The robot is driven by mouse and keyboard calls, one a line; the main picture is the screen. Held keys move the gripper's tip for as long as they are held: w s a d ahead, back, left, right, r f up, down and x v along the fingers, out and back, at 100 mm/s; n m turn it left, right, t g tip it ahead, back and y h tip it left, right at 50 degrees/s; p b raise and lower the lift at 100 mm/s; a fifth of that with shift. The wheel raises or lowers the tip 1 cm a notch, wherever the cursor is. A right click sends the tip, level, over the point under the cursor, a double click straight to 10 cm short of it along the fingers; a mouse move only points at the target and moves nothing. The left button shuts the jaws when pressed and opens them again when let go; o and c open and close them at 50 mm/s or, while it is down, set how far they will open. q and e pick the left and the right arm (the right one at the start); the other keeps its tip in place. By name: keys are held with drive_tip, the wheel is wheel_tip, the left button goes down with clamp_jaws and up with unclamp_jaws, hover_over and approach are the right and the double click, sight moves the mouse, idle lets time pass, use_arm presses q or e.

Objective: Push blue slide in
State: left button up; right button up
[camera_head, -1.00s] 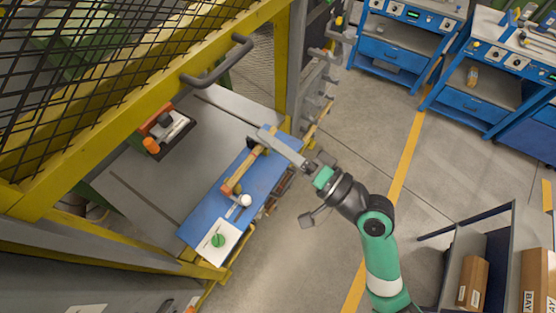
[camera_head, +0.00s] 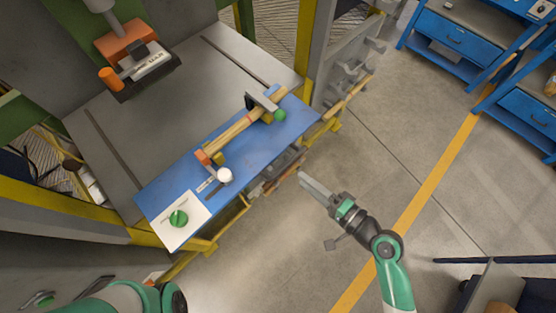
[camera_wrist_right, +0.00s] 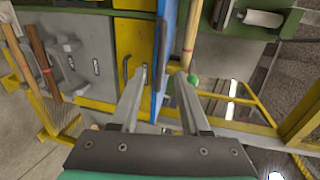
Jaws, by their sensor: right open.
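The blue slide (camera_head: 182,172) is a flat blue board at the front of the grey machine table. A wooden bar with a dark bracket and a green knob (camera_head: 280,115), a white ball (camera_head: 225,175) and a white card with a green disc (camera_head: 178,218) are on it. My right gripper (camera_head: 303,175) is open and empty, off the slide's front right edge, with a visible gap. In the right wrist view, the blue slide (camera_wrist_right: 166,45) shows nearly edge-on between my open fingertips (camera_wrist_right: 162,72). Part of my left arm shows at the bottom left; its gripper is out of frame.
Yellow frame posts (camera_head: 303,45) flank the table. Blue workbenches (camera_head: 450,38) stand at the back right. The floor right of the slide is open.

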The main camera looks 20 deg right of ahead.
drive_tip(key=b+x, duration=0.1)
drive_tip(key=x, duration=1)
drive_tip(key=shift+w, duration=0.15)
drive_tip(key=shift+a+r, duration=0.1)
drive_tip(key=c, duration=0.7)
drive_tip(key=shift+r, duration=0.1)
clamp_jaws()
